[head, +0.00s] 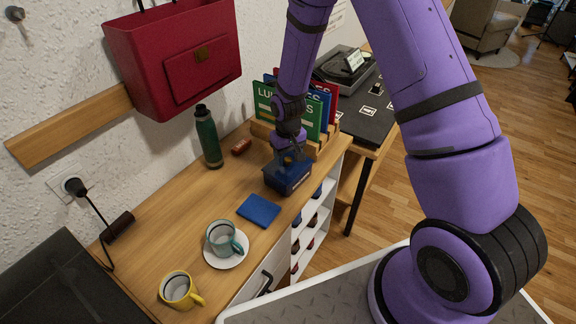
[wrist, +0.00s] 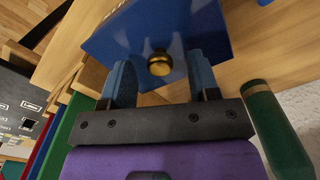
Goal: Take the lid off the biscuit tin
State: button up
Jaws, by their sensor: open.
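The biscuit tin (head: 287,178) is a dark blue box on the wooden sideboard, near its right edge in the head view. Its blue lid (wrist: 135,35) with a round brass knob (wrist: 159,63) fills the upper middle of the wrist view and appears to be on the tin. My gripper (head: 290,154) is directly above the tin, pointing down. In the wrist view my gripper (wrist: 160,78) is open, with one blue finger on each side of the knob. I cannot tell whether either finger touches it. My wrist hides part of the lid in the head view.
A flat blue item (head: 259,210) lies in front of the tin. A green bottle (head: 208,138) and a small reddish-brown object (head: 241,146) are behind left. A rack of folders (head: 305,112) stands close behind. A teal cup (head: 222,238) and a yellow mug (head: 180,290) are nearer.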

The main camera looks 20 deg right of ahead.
jog(key=shift+f, duration=0.85)
jog(key=c, duration=1)
jog(key=shift+r, duration=0.1)
jog(key=shift+r, duration=0.35)
notch_tip(320, 180, up, 3)
jog(key=shift+f, duration=0.1)
jog(key=s+d+r, duration=0.1)
jog(key=s+d, duration=0.1)
jog(key=s, duration=1.4)
jog(key=shift+r, duration=0.2)
